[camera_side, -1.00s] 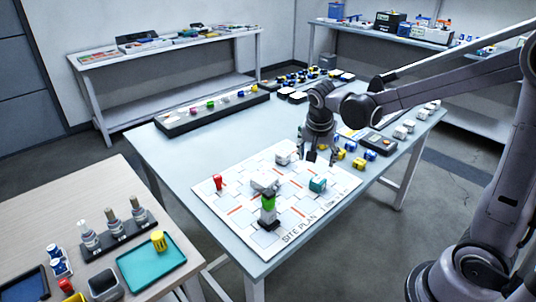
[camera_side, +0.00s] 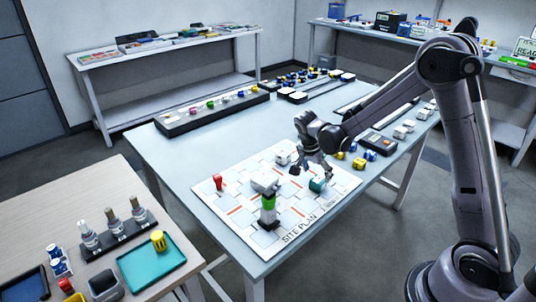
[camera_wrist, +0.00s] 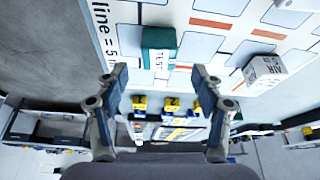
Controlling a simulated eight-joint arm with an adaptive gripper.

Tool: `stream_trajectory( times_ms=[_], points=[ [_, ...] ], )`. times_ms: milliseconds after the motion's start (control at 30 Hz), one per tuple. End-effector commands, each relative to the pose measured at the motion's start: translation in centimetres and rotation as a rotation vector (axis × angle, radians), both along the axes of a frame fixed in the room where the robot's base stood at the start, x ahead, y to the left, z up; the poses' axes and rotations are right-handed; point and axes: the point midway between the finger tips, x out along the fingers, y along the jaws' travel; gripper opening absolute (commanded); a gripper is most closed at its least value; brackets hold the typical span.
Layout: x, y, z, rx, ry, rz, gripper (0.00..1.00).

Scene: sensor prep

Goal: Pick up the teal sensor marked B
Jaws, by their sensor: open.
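The teal sensor (camera_side: 317,184) lies on the white site plan (camera_side: 235,202), near its right edge. In the wrist view the teal sensor (camera_wrist: 158,38) has a white label that seems to read "TEST"; I cannot make out a B. My gripper (camera_side: 309,171) is tilted just above and behind the sensor in the side view and partly overlaps it. In the wrist view my gripper (camera_wrist: 159,75) has its two fingers wide apart with nothing between the tips. The sensor is centred between and beyond them, apart from the fingers.
A white block (camera_side: 283,158) stands on the plan left of my gripper. A red piece (camera_side: 218,182) is at the left. Yellow and blue blocks (camera_side: 359,163) lie to the right.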

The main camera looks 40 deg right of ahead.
Motion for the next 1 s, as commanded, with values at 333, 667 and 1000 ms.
stream_trajectory(
  times_ms=[333, 667, 1000],
  points=[
    [0.0, -1.5, -4.0, 0.0, -0.001, -0.001, 0.68],
    [0.0, -1.6, -4.5, 0.0, -0.001, 0.001, 0.68],
    [0.1, -1.6, -4.5, 0.0, -0.001, 0.001, 0.05]
  ],
)
